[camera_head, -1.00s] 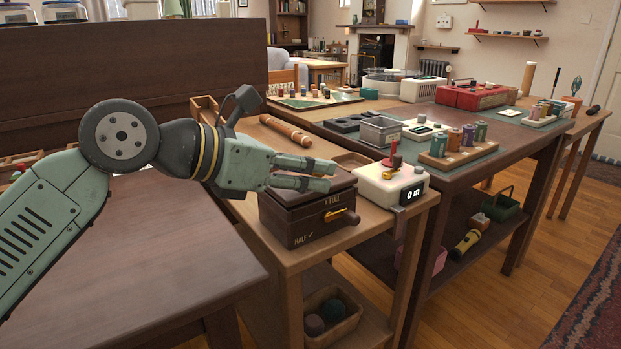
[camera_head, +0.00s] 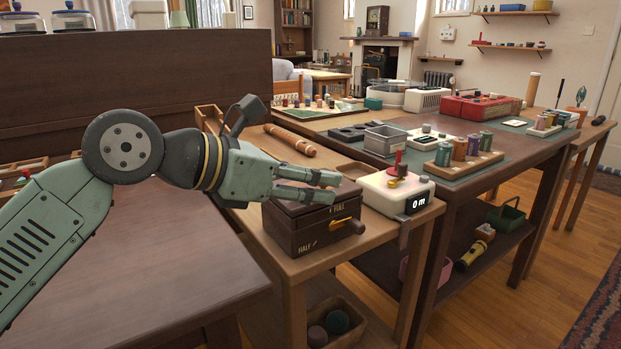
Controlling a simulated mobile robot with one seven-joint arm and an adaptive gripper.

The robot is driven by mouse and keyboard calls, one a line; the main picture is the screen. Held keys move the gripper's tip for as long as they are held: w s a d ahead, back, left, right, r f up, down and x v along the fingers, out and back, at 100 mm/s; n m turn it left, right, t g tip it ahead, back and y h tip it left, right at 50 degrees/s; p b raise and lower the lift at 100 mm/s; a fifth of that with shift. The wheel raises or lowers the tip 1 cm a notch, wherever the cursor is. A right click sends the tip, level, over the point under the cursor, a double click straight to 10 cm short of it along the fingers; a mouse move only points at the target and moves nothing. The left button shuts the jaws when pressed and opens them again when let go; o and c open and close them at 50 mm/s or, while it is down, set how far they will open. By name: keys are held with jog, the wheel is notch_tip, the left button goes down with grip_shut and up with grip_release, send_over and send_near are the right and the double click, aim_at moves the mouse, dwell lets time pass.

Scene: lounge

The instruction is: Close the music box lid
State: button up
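The music box appears to be the dark brown wooden box (camera_head: 295,238) on the near end of the light wooden table. It has a brass lever (camera_head: 340,220) on its front, with "FULL" and "HALF" markings. Its lid looks down, but my gripper hides part of the top, so a small gap cannot be ruled out. My gripper (camera_head: 335,187) is over the box, fingers pointing right, close to or touching the top. Its two fingers are slightly apart with nothing seen between them.
A cream device with a red knob and "0 m" display (camera_head: 397,192) stands just right of the box. A wooden roller (camera_head: 290,140) lies behind. A grey metal bin (camera_head: 385,139) and spools (camera_head: 460,149) occupy the darker table. The brown tabletop (camera_head: 150,260) at left is largely clear.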

jog(key=shift+s, duration=0.15)
jog(key=v, duration=1.2)
